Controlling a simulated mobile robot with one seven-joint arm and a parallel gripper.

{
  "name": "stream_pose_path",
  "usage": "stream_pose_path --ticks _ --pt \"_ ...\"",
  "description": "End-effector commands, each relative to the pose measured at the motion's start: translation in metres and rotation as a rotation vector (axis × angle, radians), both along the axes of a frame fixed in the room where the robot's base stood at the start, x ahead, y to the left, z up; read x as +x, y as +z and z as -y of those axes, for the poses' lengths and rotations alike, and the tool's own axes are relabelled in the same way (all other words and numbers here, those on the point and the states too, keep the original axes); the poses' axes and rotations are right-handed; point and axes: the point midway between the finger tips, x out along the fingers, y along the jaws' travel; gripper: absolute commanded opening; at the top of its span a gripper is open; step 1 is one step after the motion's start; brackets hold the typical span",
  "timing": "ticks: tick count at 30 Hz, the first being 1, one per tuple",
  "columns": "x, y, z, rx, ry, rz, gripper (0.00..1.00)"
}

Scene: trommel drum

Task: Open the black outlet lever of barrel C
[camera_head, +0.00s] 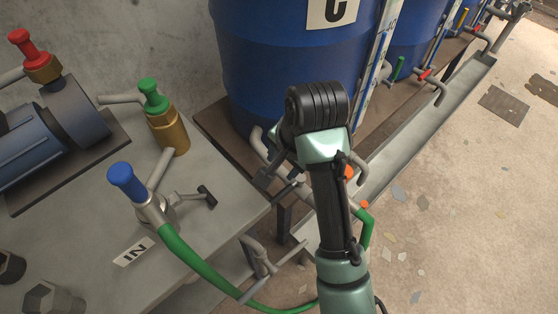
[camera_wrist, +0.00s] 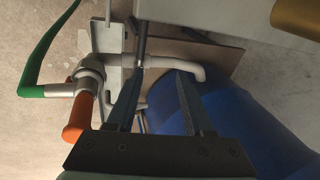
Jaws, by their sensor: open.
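Barrel C (camera_head: 275,65) is the blue drum with the letter C label (camera_head: 332,12) at the top of the head view; its blue side also shows in the wrist view (camera_wrist: 235,115). A pale outlet pipe (camera_wrist: 180,64) bends out of it and runs left. A dark rod (camera_wrist: 142,38), which looks like the black lever, crosses the pipe near my left fingertip; I cannot tell whether they touch. My gripper (camera_wrist: 160,75) is open, with the pipe just beyond and between its fingertips. In the head view my arm hides most of the outlet.
An orange handle (camera_wrist: 78,120) and a green hose (camera_wrist: 45,60) sit at the left in the wrist view. A grey table (camera_head: 215,235) with blue (camera_head: 126,180), green (camera_head: 152,97) and red (camera_head: 30,48) valve handles stands left. Open floor (camera_head: 470,220) lies right.

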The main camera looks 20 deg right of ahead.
Motion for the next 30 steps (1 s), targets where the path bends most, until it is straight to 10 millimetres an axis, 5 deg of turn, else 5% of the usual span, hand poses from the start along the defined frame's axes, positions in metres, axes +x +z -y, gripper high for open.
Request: stream_pose_path --ticks 4,11,30 --pt "-0.023 0.007 0.006 0.045 -0.064 -0.113 0.52" --pt "-0.028 -0.009 0.006 0.058 -0.079 -0.143 0.52" --pt "-0.008 -0.114 -0.001 0.056 -0.077 -0.141 0.52"
